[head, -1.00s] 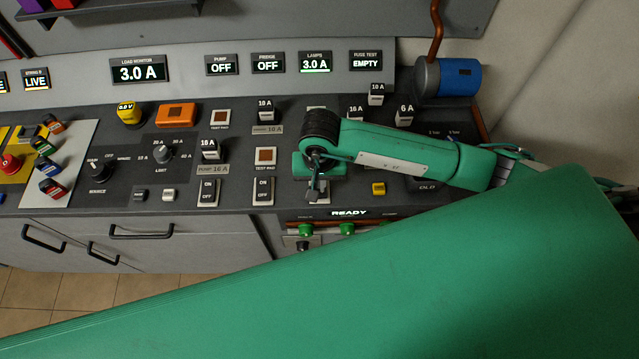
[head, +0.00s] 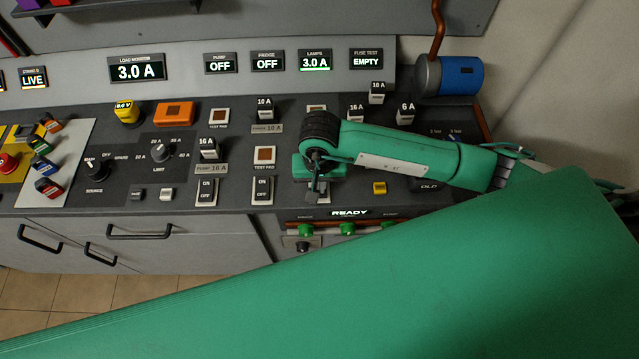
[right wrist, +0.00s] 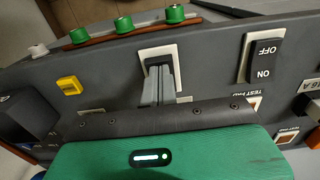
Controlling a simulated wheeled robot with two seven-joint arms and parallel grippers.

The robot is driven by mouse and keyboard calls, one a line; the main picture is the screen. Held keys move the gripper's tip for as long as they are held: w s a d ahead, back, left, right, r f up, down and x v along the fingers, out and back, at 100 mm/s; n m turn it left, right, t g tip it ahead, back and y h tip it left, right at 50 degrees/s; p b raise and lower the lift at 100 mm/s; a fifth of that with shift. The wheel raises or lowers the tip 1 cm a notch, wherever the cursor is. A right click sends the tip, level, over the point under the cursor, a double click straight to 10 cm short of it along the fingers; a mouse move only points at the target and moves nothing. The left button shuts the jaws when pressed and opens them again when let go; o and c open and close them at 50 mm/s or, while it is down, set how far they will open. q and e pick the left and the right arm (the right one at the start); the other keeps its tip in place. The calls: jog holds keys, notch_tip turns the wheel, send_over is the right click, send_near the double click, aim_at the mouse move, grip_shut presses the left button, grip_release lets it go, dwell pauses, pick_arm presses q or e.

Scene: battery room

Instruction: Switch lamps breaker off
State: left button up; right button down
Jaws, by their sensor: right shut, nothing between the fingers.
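The lamps breaker is a rocker in a white frame on the sloping desk. In the head view most of it is hidden under my right gripper (head: 315,190). In the right wrist view the breaker (right wrist: 158,53) shows at the top middle, and my right gripper's closed fingers (right wrist: 158,85) are over its dark rocker. I cannot tell whether they touch it or which way it is tipped. The right gripper is shut and empty. The lamps display (head: 315,61) reads 3.0 A with a green bar. My left gripper is not in view.
Two similar ON/OFF breakers (head: 206,191) and (head: 262,190) stand left of my gripper. A yellow button (head: 379,188) is to its right. Green knobs (head: 347,228) sit below, by the READY display (head: 349,213). The load monitor (head: 136,69) reads 3.0 A.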

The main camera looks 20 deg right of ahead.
jog(key=shift+f, duration=0.3)
jog(key=shift+r+p, duration=0.7)
jog(key=shift+r, duration=2.85)
